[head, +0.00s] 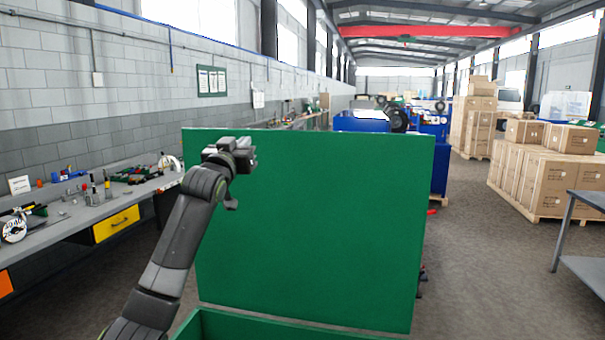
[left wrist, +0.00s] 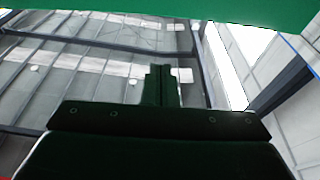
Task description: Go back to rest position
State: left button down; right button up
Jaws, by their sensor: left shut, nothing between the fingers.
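My left gripper (head: 230,152) is raised near the upper left part of a large green panel (head: 330,230) in the head view. It is shut, with nothing seen between its fingers. In the left wrist view the dark fingers of my left gripper (left wrist: 160,85) are together and point up toward the roof. A green edge (left wrist: 180,15) crosses the top of that view. My right gripper is not in either view.
A green ledge (head: 250,328) lies at the panel's foot. A grey workbench (head: 90,215) with tools runs along the left wall. Blue machines (head: 362,122) stand behind the panel. Boxes (head: 550,175) on pallets and a metal table (head: 585,200) are at right. The floor (head: 480,270) right of the panel is clear.

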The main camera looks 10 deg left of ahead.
pick_arm(q)
jog(key=s+f+g, duration=0.2)
jog(key=s+f, duration=0.1)
jog(key=f, duration=0.8)
jog(key=s+f+g, duration=0.2)
jog(key=s+f, duration=0.2)
jog(key=f, duration=0.6)
jog(key=s+f+g, duration=0.2)
jog(key=s+f, duration=0.1)
jog(key=f, duration=0.8)
jog(key=s+f+g+y, duration=0.1)
jog(key=s+f+g, duration=0.2)
jog(key=s+f, duration=0.8)
jog(key=s+f+g, duration=0.4)
jog(key=s+f, duration=0.4)
jog(key=s, duration=0.6)
jog(key=s+f+g, duration=0.3)
jog(key=s+g, duration=0.1)
jog(key=s, duration=1.7)
notch_tip(320, 180, down, 26)
jog(key=g, duration=0.2)
jog(key=s+f, duration=1.5)
jog(key=shift+d+n+g, duration=0.2)
jog(key=shift+n+g, duration=0.1)
jog(key=shift+g, duration=0.1)
